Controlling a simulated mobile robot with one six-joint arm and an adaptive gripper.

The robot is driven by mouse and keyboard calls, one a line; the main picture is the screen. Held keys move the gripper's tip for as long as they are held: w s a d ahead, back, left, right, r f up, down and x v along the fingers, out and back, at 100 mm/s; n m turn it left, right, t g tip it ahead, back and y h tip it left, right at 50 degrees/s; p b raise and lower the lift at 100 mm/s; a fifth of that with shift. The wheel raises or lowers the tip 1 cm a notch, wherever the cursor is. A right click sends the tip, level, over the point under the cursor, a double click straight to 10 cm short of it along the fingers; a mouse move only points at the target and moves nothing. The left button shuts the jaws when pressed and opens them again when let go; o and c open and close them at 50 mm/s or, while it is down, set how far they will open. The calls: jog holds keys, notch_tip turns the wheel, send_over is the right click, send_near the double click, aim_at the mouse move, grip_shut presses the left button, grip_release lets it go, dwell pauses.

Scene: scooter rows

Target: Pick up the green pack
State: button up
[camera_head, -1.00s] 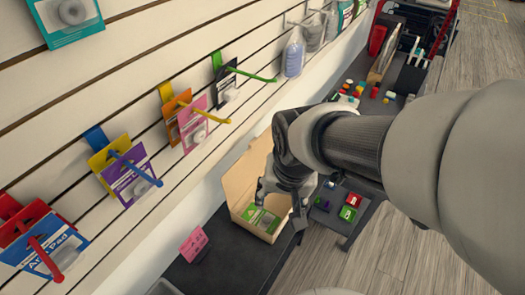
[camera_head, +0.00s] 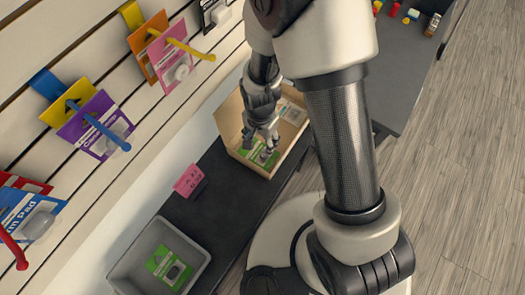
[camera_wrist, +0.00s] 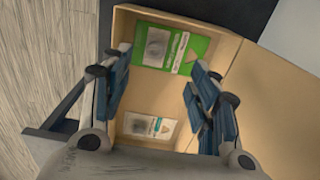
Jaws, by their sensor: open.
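A green pack (camera_wrist: 170,47) with a pale label and a dark patch lies flat at one end of an open cardboard box (camera_wrist: 155,95). In the head view, the green pack (camera_head: 266,158) is partly hidden by my gripper (camera_head: 261,143), at the near end of the box (camera_head: 228,118). In the wrist view, my gripper (camera_wrist: 162,92) is open and empty. Its fingers stand apart over the box, with the pack between and beyond their tips. I cannot tell how high the fingertips are above it.
A white pack (camera_wrist: 147,126) lies at the box's other end. A grey bin (camera_head: 127,272) holds another green pack (camera_head: 170,268). A pink sign (camera_head: 188,180) stands between bin and box on the dark table (camera_head: 215,212). Hanging packs and hooks (camera_head: 200,50) project from the slatted wall.

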jog(key=b, duration=0.2)
send_over(264, 153)
jog(key=a, duration=0.1)
jog(key=f, duration=0.6)
jog(key=shift+s+f, duration=0.1)
jog(key=shift+s, duration=0.2)
jog(key=f, duration=0.1)
jog(key=f+b, duration=0.1)
jog(key=f, duration=0.1)
jog(key=d+f+b, duration=0.1)
jog(key=f, duration=0.1)
jog(key=shift+w+f, duration=0.15)
jog(key=shift+w, duration=0.15)
jog(key=shift+c, duration=0.4)
jog(key=c, duration=1.1)
